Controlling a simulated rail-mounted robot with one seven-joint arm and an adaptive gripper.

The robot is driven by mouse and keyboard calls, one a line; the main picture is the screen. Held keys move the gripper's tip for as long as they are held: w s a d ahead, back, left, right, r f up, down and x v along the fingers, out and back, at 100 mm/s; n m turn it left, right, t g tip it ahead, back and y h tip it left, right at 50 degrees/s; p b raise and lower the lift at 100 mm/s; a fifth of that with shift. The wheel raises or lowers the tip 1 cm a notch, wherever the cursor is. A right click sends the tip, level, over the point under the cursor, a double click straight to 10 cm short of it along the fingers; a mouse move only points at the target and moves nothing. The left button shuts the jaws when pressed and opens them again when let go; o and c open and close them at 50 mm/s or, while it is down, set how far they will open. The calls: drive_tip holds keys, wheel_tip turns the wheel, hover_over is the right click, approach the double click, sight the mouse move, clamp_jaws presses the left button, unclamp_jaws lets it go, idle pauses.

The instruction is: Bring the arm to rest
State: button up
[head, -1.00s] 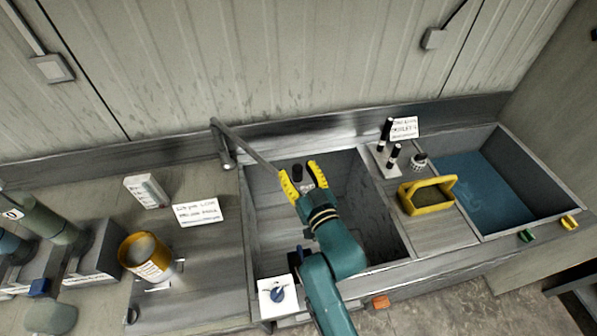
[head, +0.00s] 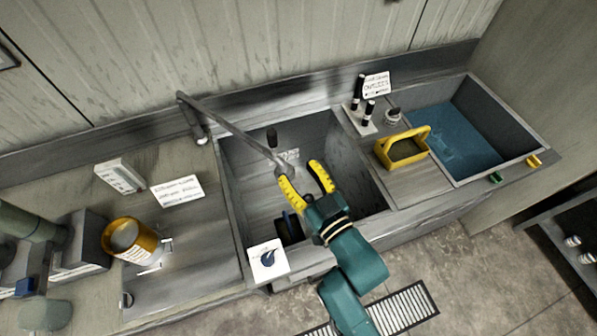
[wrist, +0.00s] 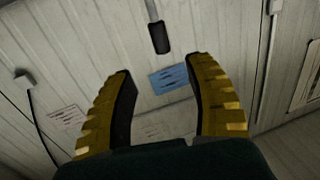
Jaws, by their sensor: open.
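My gripper (head: 306,182) has yellow jaws that stand apart, open and with nothing between them. In the head view it is above the near right part of the left sink basin (head: 240,215), with my teal arm reaching up from the bottom. In the wrist view the open gripper (wrist: 163,100) points toward the pale panelled wall (wrist: 215,30). A small black object (wrist: 160,38) and a blue label (wrist: 170,79) show beyond the fingertips.
A grey faucet (head: 230,130) slants over the left basin close to my gripper. An orange-rimmed cup (head: 130,240) and a white box (head: 120,177) stand on the left counter.

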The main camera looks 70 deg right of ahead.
idle(0.3)
drive_tip(key=w+a+r+n+t+y+p, duration=0.1)
drive_tip(key=w+a+r+t+p, duration=0.2)
drive_tip(key=r, duration=0.4)
drive_tip(key=w+a+r+n+t+y+p, duration=0.1)
drive_tip(key=w+a+r, duration=0.35)
drive_tip(key=r, duration=0.25)
drive_tip(key=w+a+r+n+t+y+p, duration=0.15)
drive_tip(key=w+r, duration=0.25)
drive_tip(key=r, duration=0.4)
drive_tip(key=a+r+n+t+y+p, duration=0.1)
drive_tip(key=a+r+n+y+p, duration=0.1)
drive_tip(key=a+r, duration=0.6)
drive_tip(key=a+r+n+t+y+p, duration=0.1)
drive_tip(key=a+r+y, duration=0.4)
drive_tip(key=r, duration=0.7)
drive_tip(key=a+n+p, duration=0.1)
drive_tip(key=a+p, duration=0.1)
drive_tip(key=shift+w+a+t+p, duration=0.25)
drive_tip(key=shift+a+t+p, duration=0.1)
drive_tip(key=shift+a, duration=0.05)
drive_tip(key=shift+r+y, duration=0.1)
drive_tip(key=shift+y, duration=0.15)
